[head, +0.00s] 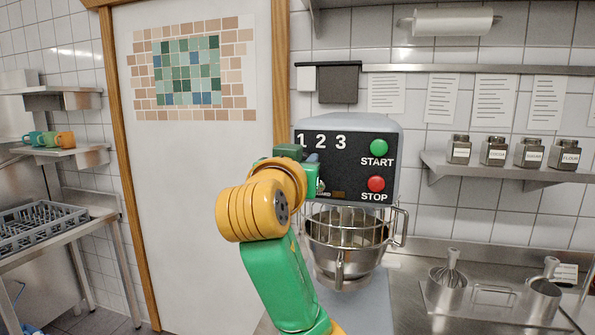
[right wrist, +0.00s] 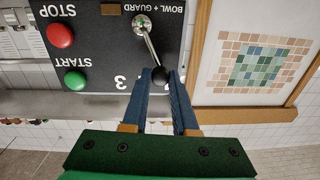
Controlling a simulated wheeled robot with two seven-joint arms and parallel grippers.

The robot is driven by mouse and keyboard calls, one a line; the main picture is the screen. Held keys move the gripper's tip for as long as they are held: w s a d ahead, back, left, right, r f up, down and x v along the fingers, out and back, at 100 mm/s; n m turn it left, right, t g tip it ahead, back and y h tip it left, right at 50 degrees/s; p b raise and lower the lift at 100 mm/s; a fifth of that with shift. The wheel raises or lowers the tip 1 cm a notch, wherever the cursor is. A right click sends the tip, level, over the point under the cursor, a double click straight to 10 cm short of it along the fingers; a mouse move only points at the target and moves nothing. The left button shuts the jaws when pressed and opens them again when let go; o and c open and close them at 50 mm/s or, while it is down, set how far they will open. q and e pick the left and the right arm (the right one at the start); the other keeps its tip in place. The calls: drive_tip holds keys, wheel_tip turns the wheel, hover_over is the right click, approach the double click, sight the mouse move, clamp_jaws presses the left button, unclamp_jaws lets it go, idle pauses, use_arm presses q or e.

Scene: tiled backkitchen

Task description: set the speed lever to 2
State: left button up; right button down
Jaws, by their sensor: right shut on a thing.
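The mixer's black control panel (head: 360,162) carries the numbers 1, 2 and 3 (head: 321,141) along its top left. In the right wrist view the panel (right wrist: 100,50) is upside down. There the speed lever (right wrist: 150,45) is a thin metal rod from a round pivot to a black knob (right wrist: 160,75). The rod slants toward the panel's 1 side. My right gripper (right wrist: 159,82) has its blue fingers shut on the knob. Only the 3 shows; fingers and knob cover the area beside it. In the head view my right gripper (head: 312,160) hides most of the lever. My left gripper is out of view.
A green START button (head: 378,148) and red STOP button (head: 376,184) sit right of the lever. The steel bowl and wire guard (head: 345,235) are below the panel. A shelf with spice jars (head: 497,160) is right; a white door (head: 195,210) is left.

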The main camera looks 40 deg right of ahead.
drive_tip(key=shift+s+d+r+m+b, duration=0.1)
drive_tip(key=shift+s+d+m+b, duration=0.25)
drive_tip(key=shift+m, duration=0.4)
drive_tip(key=shift+s+d+m+b, duration=0.2)
drive_tip(key=shift+m+b, duration=0.25)
drive_tip(key=shift+m, duration=0.35)
drive_tip(key=shift+s+d+r+m+b, duration=0.1)
drive_tip(key=shift+s+d+m+b, duration=0.2)
drive_tip(key=shift+m, duration=0.45)
drive_tip(key=c, duration=0.7)
unclamp_jaws()
drive_tip(key=shift+w, duration=0.1)
